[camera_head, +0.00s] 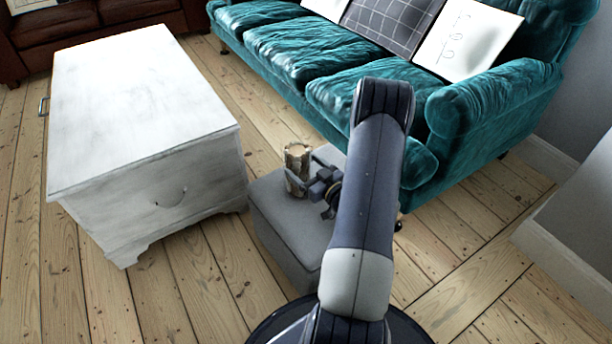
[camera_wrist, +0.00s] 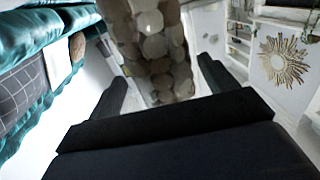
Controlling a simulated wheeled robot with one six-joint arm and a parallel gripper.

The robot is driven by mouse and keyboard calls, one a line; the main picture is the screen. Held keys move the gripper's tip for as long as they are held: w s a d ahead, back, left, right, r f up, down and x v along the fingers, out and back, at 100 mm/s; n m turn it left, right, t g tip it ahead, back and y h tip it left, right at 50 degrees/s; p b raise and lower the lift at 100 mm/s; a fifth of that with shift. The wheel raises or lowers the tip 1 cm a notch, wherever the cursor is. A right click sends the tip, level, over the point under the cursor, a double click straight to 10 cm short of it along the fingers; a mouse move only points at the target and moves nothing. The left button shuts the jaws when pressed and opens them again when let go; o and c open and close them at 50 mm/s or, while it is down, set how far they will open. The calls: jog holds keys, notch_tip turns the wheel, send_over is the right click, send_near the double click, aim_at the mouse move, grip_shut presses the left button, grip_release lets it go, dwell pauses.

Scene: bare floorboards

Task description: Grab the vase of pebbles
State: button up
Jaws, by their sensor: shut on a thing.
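The vase of pebbles (camera_head: 297,163) is a small, brownish, upright cylinder with a pale top. My gripper (camera_head: 303,172) is shut on the vase from the right, one finger on each side. In the wrist view the vase (camera_wrist: 158,45) shows rounded grey-brown pebbles between the two fingers (camera_wrist: 160,85). Its upper part is cut off by the frame's top edge.
A white chest (camera_head: 140,110) stands left of the grey seat, with a narrow strip of floor between. A teal sofa (camera_head: 340,80) is behind and right. A wall (camera_head: 585,190) is at the far right. Floorboards in front of the chest are clear.

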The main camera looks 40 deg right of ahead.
jog(key=c, duration=0.7)
jog(key=shift+r, duration=0.25)
